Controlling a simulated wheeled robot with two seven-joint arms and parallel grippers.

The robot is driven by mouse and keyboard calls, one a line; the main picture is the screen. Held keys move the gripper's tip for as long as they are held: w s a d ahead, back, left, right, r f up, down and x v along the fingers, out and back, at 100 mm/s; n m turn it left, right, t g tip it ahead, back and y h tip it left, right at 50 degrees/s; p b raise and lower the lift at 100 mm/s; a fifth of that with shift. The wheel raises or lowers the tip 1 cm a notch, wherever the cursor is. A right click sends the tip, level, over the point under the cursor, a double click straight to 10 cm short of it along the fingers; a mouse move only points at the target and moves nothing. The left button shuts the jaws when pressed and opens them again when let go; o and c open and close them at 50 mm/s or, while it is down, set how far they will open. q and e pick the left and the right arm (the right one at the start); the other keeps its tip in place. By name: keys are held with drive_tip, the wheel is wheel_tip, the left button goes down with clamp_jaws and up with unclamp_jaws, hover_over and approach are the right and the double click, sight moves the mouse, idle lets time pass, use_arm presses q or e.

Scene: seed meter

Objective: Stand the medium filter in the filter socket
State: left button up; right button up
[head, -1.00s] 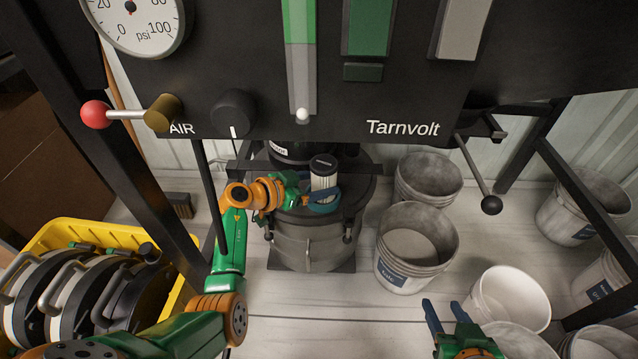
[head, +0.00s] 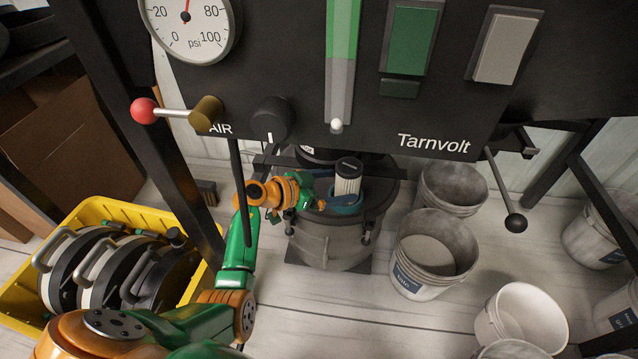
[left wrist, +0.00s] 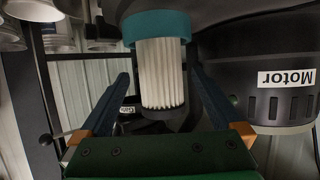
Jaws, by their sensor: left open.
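The medium filter (head: 347,182) is a white pleated cylinder with a dark cap. It stands upright on top of the grey drum-shaped vessel (head: 330,243) below the black panel. In the left wrist view the filter (left wrist: 161,72) shows upside down, with a teal collar (left wrist: 157,27) around its base end. I cannot tell whether the collar is the filter socket or part of the filter. My left gripper (head: 324,203) is at the filter's left side in the head view. In the wrist view its dark blue fingers are open, one on each side of the filter, with visible gaps. My right gripper is out of view.
The black panel (head: 300,120) with gauge, levers and switches overhangs the vessel. A yellow crate (head: 100,212) with round lidded parts stands at left. Several buckets, one nearby (head: 432,252), stand at right. A motor housing (left wrist: 283,95) is close beside my fingers in the wrist view.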

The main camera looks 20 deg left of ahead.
sight(338, 182)
use_arm(q)
drive_tip(key=p+v, duration=0.2)
drive_tip(key=v, duration=0.3)
drive_tip(key=shift+p, duration=0.35)
drive_tip(key=shift+w+r, duration=0.1)
drive_tip(key=shift+r, duration=0.2)
drive_tip(key=a+r+n+t+y, duration=0.5)
drive_tip(key=r+t+y, duration=0.1)
drive_tip(key=t+y, duration=0.2)
drive_tip(key=s+a+f+n+g+y, duration=0.3)
drive_tip(key=s+f+y, duration=0.1)
drive_tip(key=f, duration=0.2)
drive_tip(key=s+d+f+m+g+h, duration=0.1)
drive_tip(key=s+d+f+g, duration=0.3)
drive_tip(key=s+f, duration=0.2)
drive_tip(key=s+d+f+m+g+h, duration=0.1)
drive_tip(key=s+d+f+g, duration=0.3)
drive_tip(key=s, duration=0.4)
drive_tip(key=s+d+f+m+g+h, duration=0.1)
drive_tip(key=s+d+f+g+h, duration=0.2)
drive_tip(key=s+f, duration=0.4)
drive_tip(key=shift+d+f+g, duration=0.45)
drive_tip(key=shift+f+g, duration=0.5)
drive_tip(key=shift+g, duration=0.25)
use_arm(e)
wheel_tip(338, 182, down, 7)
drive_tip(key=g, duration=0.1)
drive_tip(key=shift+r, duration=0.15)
